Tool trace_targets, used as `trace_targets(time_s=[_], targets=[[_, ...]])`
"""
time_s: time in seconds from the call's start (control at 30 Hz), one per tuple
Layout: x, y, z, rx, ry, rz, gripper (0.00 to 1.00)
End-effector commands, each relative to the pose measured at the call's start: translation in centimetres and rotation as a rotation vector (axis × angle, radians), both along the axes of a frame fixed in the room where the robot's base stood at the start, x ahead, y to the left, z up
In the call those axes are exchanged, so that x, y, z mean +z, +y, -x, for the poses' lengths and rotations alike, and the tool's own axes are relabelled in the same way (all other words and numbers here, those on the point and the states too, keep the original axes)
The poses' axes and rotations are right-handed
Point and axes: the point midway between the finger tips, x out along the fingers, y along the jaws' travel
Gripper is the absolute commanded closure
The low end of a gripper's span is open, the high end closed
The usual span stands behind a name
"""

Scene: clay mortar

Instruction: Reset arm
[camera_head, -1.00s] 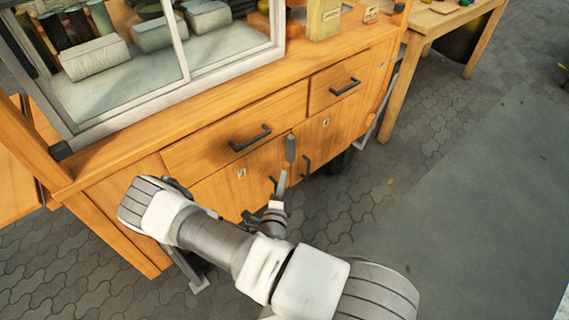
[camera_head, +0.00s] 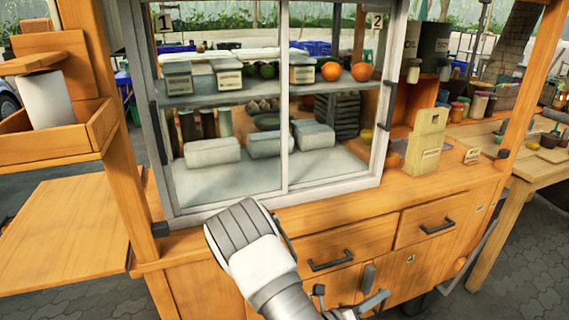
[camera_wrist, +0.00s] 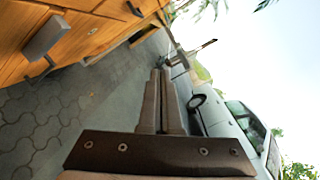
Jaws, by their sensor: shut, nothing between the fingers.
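My gripper (camera_wrist: 160,75) is shut and empty in the wrist view, its two brown fingers pressed together. It points along the side of the wooden cart, over open paving, and touches nothing that I can see. My white and grey arm (camera_head: 262,262) is low in front of the cart's drawers in the head view. I cannot clearly make out the gripper's fingers there.
The wooden cart (camera_head: 415,190) carries a glass display case (camera_head: 283,100). Black drawer handles (camera_head: 331,262) stick out near my arm. A wooden side table (camera_head: 540,170) stands at right. A car (camera_wrist: 245,125) shows in the wrist view.

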Motion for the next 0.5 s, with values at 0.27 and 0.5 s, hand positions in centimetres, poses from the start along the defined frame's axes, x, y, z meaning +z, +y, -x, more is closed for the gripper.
trace_targets(time_s=[0.27,0.5], targets=[[5.8,-2.1,3.7,-0.343,-0.332,-0.299,1.0],[9.4,-2.7,7.4,-0.629,-0.62,-0.542,1.0]])
